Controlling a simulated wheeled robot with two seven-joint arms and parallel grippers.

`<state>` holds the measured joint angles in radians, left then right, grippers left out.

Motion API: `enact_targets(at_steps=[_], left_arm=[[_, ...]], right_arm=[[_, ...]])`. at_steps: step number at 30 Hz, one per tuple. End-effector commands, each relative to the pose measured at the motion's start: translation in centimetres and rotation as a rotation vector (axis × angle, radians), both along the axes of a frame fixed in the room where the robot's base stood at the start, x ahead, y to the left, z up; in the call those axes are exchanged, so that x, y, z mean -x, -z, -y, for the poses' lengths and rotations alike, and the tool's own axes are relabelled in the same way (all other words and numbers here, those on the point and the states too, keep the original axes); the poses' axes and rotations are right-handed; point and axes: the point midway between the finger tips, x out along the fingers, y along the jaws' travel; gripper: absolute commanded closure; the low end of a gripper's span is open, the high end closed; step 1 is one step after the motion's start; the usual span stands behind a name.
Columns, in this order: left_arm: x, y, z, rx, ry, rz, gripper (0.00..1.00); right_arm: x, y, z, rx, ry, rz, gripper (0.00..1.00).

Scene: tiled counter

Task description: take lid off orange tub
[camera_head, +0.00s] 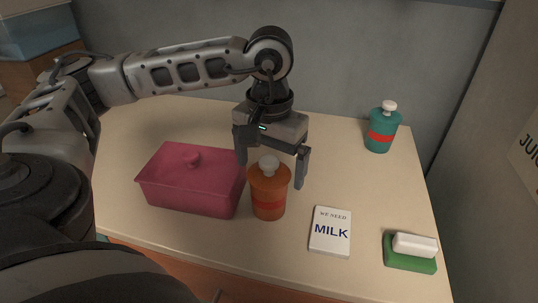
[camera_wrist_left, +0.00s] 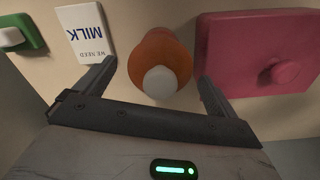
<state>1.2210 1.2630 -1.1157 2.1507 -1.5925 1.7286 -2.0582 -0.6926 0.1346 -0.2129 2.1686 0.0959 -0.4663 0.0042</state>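My left gripper (camera_head: 271,172) is open, pointing down, with one finger on each side of the tub's top. The fingers look apart from the lid, and nothing is held. My right gripper is not in view.
A pink lidded box (camera_head: 192,190) stands close to the left of the tub. A milk note (camera_head: 330,231) lies to the right, with a green and white sponge (camera_head: 410,252) beyond it. A teal tub (camera_head: 382,128) stands at the back right. The right middle counter is clear.

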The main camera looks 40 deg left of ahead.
Motion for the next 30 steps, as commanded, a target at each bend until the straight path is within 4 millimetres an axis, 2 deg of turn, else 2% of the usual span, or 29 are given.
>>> enact_targets(at_steps=[1,4,5,15,20,25,30], left_arm=[[0.0,0.0,0.0,0.0,0.0,0.0,0.19],[0.0,0.0,0.0,0.0,0.0,0.0,0.47],[0.0,0.0,0.0,0.0,0.0,0.0,0.5],[0.0,-0.1,0.0,0.0,0.0,0.001,0.51],[-0.1,-0.9,0.0,0.002,0.0,0.002,0.51],[-0.1,-3.5,0.2,0.003,0.004,0.006,0.51],[2.1,-7.5,2.9,0.001,0.011,0.008,0.51]], right_arm=[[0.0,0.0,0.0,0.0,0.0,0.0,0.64],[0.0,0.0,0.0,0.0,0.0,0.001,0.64],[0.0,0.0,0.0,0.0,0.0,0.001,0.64],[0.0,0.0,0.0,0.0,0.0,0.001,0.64],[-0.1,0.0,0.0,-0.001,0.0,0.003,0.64],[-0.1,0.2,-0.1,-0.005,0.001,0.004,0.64],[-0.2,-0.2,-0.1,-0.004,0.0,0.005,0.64]])
